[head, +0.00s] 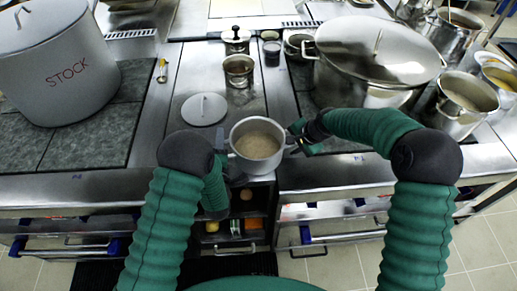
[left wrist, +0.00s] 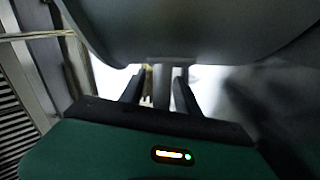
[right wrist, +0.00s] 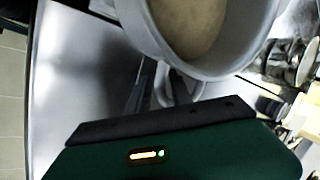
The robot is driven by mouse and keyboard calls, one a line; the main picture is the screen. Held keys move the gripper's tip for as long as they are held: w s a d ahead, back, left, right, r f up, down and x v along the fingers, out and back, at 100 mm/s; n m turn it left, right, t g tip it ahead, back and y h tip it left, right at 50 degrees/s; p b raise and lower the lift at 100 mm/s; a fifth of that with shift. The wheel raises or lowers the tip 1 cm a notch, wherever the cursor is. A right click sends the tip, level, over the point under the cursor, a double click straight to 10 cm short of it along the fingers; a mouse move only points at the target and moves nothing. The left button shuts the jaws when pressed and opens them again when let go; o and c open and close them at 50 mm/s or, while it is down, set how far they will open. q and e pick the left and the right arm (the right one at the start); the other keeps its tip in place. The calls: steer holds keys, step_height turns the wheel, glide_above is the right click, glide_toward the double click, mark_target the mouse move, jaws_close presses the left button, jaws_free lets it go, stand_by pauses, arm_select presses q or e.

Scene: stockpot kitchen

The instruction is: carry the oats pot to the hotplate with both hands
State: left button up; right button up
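The oats pot (head: 257,143) is a small grey pot with pale beige oats inside, upright near the front edge of the worktop. I cannot tell whether it rests there or hangs just clear. My left gripper (head: 226,151) is at its left handle; in the left wrist view the fingers (left wrist: 160,90) are close together under the pot's wall (left wrist: 190,30). My right gripper (head: 296,138) is at the right handle (right wrist: 183,92), with its fingers (right wrist: 163,88) beside it. Neither view shows clearly whether the fingers press on the handles. The hotplate cannot be made out for certain.
A large STOCK pot (head: 58,65) stands on dark tiles at left. A big lidded pot (head: 372,60) stands at right. A round lid (head: 204,109), a small jar (head: 239,70) and a lidded canister (head: 236,40) stand behind the oats pot. Open shelves (head: 238,215) are below.

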arm_select(q)
steer(key=shift+w+a, duration=0.15)
arm_select(e)
steer(key=shift+a+f, duration=0.1)
steer(key=shift+f, duration=0.1)
arm_select(q)
steer(key=shift+a, duration=0.3)
arm_select(e)
steer(key=shift+a, duration=0.3)
arm_select(q)
steer(key=c, duration=0.5)
arm_select(e)
steer(key=c, duration=0.5)
arm_select(q)
steer(key=shift+d, duration=0.1)
jaws_close()
arm_select(e)
steer(key=shift+d, duration=0.1)
jaws_close()
arm_select(q)
steer(key=shift+f, duration=0.1)
steer(key=shift+f, duration=0.2)
arm_select(e)
steer(key=shift+d, duration=0.1)
arm_select(q)
steer(key=shift+r, duration=0.1)
arm_select(e)
steer(key=shift+w+r, duration=0.1)
